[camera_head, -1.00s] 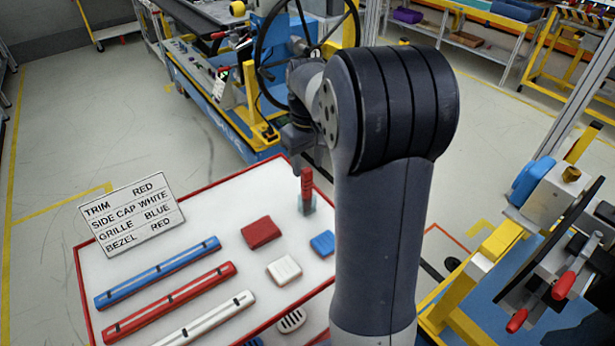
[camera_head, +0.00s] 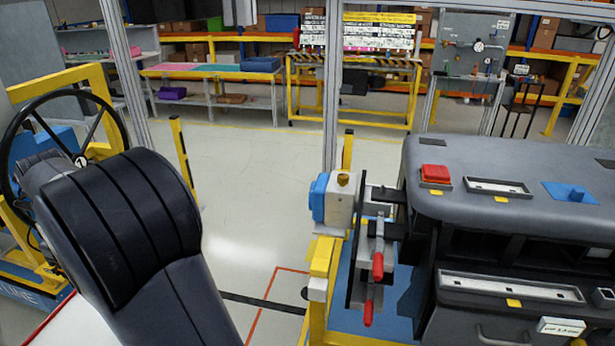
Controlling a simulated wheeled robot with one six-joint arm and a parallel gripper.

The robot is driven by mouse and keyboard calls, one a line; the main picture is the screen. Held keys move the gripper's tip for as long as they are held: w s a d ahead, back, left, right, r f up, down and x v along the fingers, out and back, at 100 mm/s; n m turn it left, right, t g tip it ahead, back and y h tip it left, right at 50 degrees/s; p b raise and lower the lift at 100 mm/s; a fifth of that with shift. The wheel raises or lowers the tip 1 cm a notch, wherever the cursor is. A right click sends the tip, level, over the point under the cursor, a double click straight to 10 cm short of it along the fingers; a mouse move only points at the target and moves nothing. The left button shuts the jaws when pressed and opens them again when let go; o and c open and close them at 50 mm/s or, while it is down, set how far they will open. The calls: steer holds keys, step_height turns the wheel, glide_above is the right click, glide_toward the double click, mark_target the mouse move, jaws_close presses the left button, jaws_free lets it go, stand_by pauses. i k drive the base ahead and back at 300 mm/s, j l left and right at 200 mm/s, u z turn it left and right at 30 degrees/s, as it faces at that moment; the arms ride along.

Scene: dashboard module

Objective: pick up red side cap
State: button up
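A red block (camera_head: 435,174) that looks like a side cap sits at the left end of the top of the dark dashboard module (camera_head: 475,210). I cannot tell whether it is fully seated. A thick link of my arm fills the lower left of the head view. My gripper is out of view, so its state and hold do not show. Only a bare corner of the white, red-edged table (camera_head: 95,327) shows at bottom left; its parts are out of view.
A clamp fixture with red handles (camera_head: 377,267) and a yellow post (camera_head: 323,268) stand left of the dashboard. A steering wheel (camera_head: 80,160) is at left behind my arm. Racks line the back. Open floor (camera_head: 240,180) lies in the middle.

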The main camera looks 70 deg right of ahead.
mark_target(430, 173)
steer(key=j+z, duration=0.1)
steer(key=z, duration=0.85)
